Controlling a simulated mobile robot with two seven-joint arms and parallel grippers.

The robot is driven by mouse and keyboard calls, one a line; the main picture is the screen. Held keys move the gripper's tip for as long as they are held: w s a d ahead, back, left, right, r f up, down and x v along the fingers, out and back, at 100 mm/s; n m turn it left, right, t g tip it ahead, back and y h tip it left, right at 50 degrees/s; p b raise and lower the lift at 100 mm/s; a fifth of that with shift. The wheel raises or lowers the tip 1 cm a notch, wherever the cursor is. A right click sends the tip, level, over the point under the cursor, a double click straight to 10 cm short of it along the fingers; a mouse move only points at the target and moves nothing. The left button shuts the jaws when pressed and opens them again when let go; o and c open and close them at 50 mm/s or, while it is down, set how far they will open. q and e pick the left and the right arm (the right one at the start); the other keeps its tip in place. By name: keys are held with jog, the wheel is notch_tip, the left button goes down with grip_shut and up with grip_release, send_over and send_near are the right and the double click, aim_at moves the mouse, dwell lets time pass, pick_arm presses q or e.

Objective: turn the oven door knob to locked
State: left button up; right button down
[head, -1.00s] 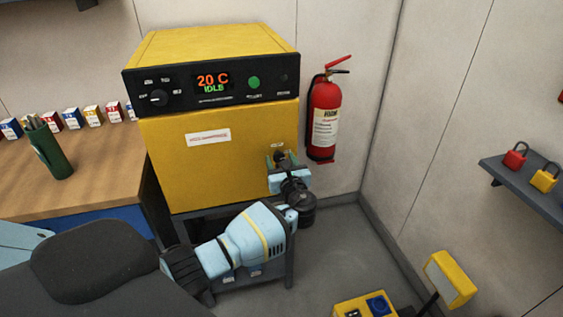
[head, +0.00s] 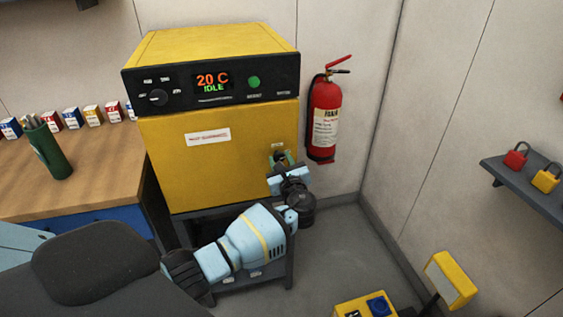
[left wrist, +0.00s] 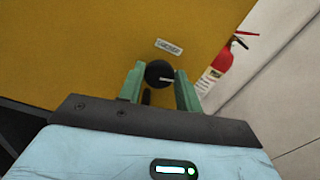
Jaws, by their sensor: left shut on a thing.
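The yellow oven (head: 215,165) has its door facing me. The oven door knob is a round black knob (left wrist: 157,73) with a white pointer line, below a small white label (left wrist: 169,46) on the door. In the left wrist view the pointer line lies toward the right of the picture. My left gripper (left wrist: 159,85) has its green fingers on either side of the knob and is shut on it. In the head view the gripper (head: 280,160) partly hides the knob at the door's right side. My right gripper is in neither view.
A red fire extinguisher (head: 325,118) hangs on the wall just right of the oven. A wooden bench (head: 100,165) with a green pen cup (head: 48,150) stands left. A shelf with padlocks (head: 525,190) is on the right wall. A yellow box (head: 366,306) is at the bottom.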

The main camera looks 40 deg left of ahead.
pick_arm(q)
jog(key=n, duration=0.3)
jog(key=shift+f+n+b, duration=0.2)
jog(key=shift+n+b, duration=0.1)
jog(key=shift+b, duration=0.1)
jog(key=n+b, duration=0.1)
jog(key=n, duration=0.2)
jog(key=shift+s+n, duration=0.1)
jog(key=shift+n, duration=0.2)
jog(key=n+b, duration=0.3)
jog(key=n, duration=0.3)
jog(key=shift+a+f+b, duration=0.1)
jog(key=shift+f+b, duration=0.05)
jog(key=shift+b, duration=0.2)
jog(key=shift+n+b, duration=0.7)
jog(key=shift+n, duration=0.5)
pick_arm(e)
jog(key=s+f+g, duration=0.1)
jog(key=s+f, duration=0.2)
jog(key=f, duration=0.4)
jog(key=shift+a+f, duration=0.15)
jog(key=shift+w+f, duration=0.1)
pick_arm(q)
jog(key=o, duration=0.9)
jog(key=shift+o, duration=0.2)
